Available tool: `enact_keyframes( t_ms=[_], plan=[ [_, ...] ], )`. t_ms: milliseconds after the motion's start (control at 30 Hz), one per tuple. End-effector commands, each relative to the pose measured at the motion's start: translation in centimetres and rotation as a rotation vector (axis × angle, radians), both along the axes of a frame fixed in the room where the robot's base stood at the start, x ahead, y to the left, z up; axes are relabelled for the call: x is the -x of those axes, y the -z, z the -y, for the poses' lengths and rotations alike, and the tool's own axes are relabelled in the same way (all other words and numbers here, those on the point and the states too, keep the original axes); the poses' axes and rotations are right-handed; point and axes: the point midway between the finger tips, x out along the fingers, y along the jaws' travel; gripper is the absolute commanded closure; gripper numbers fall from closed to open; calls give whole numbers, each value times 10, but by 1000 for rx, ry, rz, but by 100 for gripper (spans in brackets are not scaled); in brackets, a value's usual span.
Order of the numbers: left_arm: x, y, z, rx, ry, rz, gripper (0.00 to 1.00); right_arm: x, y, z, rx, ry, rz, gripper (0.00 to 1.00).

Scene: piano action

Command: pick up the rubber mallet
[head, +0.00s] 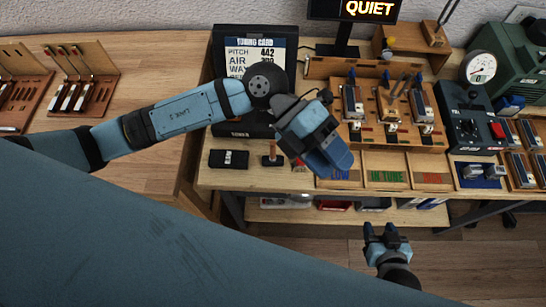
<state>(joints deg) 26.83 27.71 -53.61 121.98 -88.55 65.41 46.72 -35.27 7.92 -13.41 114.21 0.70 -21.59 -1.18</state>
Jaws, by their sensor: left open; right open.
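No mallet shows clearly. A small thing with a black base and a reddish-brown upright part (272,155) stands near the bench's front edge; it may be the rubber mallet, but it is too small to be sure. My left gripper (335,162) hangs over the bench front, to the right of this thing and apart from it. It is open, seen from above, and hides part of the bench and the left sorting tray. My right gripper (386,232) is open and empty, low in front of the bench, fingers pointing towards it.
A black flat box (229,159) lies left of the small thing. Behind stands the tuning card (256,58). Labelled trays (386,177) line the front edge.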

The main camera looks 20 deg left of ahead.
Motion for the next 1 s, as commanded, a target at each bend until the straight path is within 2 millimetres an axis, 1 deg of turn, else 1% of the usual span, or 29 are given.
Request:
enact_keyframes(
  t_ms=[33,67,100,133,200,300,400,467,533,800,900,1000],
  plan=[
    [-9,18,-16,-177,43,97,54,0,3,0,-1,-1,0,50],
    [-15,29,-28,-286,58,146,54,0,3,-1,-1,-1,0,50],
    [-25,39,-44,-424,65,206,54,0,4,-1,-1,-2,0,50],
    [-33,46,-57,-521,64,248,54,0,5,-1,-1,-2,0,50],
    [-52,54,-84,-719,42,330,54,0,6,-1,-2,-1,-1,50],
    [-74,56,-115,-922,-6,413,54,0,6,-1,-2,-2,-1,50],
    [-87,54,-134,-1036,-43,456,54,0,7,-1,-2,-2,-1,50],
    [-90,56,-139,-1068,-56,467,54,0,6,-1,-2,-2,-1,50],
    [-91,65,-141,-1083,-60,469,54,0,4,-1,-1,-2,0,50],
    [-91,117,-140,-1080,-57,468,54,0,-3,0,-1,-2,1,50],
    [-91,129,-139,-1078,-58,469,54,0,-5,0,0,-1,1,50],
    [-91,136,-139,-1076,-59,471,54,-1,-5,0,0,-1,1,50]
  ],
)
